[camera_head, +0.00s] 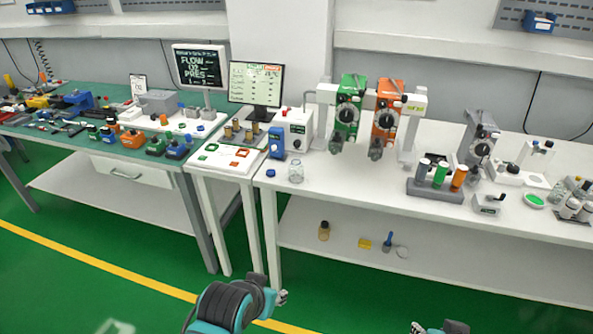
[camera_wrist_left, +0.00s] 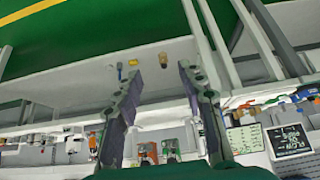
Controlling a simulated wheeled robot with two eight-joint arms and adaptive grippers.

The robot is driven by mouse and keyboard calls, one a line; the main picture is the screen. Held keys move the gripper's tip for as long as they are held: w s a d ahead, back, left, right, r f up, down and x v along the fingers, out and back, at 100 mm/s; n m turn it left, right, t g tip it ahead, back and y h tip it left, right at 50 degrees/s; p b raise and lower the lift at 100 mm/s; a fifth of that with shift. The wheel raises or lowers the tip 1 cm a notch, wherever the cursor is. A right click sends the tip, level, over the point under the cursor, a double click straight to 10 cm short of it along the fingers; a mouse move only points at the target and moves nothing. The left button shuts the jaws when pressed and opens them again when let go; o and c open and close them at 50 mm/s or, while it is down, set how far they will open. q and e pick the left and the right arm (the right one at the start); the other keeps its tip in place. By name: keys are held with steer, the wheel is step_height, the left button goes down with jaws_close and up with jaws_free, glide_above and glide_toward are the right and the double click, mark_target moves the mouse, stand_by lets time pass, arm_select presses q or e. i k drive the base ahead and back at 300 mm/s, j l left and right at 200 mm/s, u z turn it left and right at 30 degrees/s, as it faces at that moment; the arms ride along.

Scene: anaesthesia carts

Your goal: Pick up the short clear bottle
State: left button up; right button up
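The short clear bottle (camera_head: 296,171) stands upright near the front edge of the white bench (camera_head: 350,192), beside a small blue cap. My left gripper (camera_head: 281,297) is low in front of the bench, below the bottle and well apart from it. In the left wrist view, which is upside down, my left gripper (camera_wrist_left: 158,76) has its two fingers spread with nothing between them. I cannot pick out the bottle in that view. My right gripper (camera_head: 417,327) barely shows at the bottom edge of the head view, and its fingers are too small to judge.
A blue device (camera_head: 277,142) and a white tray (camera_head: 229,158) are left of the bottle. Green and orange vaporizer units (camera_head: 347,112) stand behind it to the right. A lower shelf (camera_head: 430,268) holds a brown bottle (camera_head: 324,231) and a yellow block (camera_head: 365,244).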

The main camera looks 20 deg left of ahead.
mark_target(295, 169)
steer(key=i+j+z, duration=0.1)
steer(key=i+j, duration=0.15)
steer(key=i+j+z, duration=0.1)
steer(key=j, duration=0.3)
steer(key=i+j, duration=0.3)
steer(key=i+j+z, duration=0.15)
steer(key=i+j, duration=0.1)
steer(key=j, duration=0.1)
